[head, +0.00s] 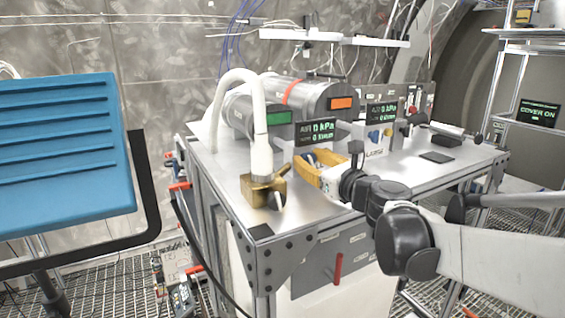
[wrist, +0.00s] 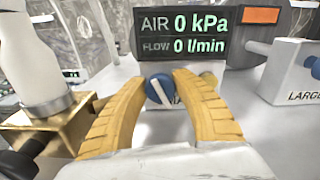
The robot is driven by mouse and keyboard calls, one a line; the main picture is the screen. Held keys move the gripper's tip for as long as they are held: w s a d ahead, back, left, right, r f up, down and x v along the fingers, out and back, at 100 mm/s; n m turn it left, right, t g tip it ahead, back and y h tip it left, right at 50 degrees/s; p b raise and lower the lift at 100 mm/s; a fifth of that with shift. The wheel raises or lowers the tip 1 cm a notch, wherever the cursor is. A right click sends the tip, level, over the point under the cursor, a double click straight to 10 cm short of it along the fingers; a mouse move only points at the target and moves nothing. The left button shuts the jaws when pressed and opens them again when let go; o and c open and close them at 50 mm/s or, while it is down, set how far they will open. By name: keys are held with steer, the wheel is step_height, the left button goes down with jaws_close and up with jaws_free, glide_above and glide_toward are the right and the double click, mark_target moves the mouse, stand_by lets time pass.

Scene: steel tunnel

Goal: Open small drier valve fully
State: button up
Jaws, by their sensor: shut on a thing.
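The small drier valve shows in the wrist view as a round blue knob (wrist: 160,89) with a pale pointer bar, slightly tilted from upright. It sits below a black display (wrist: 183,33) reading AIR 0 kPa and FLOW 0 l/min. My gripper (wrist: 160,85) has yellow ribbed fingers, one on each side of the knob, and is shut on it. In the head view my gripper (head: 318,163) is at the bench's front, under the nearer display (head: 315,131). The knob is mostly hidden there by the fingers.
A brass block with a white hose (head: 262,188) stands left of my gripper. A white box marked LARGE (wrist: 293,70), with another blue knob, is on the right. Two grey cylinders (head: 290,95) lie behind. A blue panel (head: 60,150) fills the left.

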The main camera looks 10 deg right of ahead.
steer(key=shift+n, duration=0.6)
steer(key=o, duration=1.2)
steer(key=v, duration=1.2)
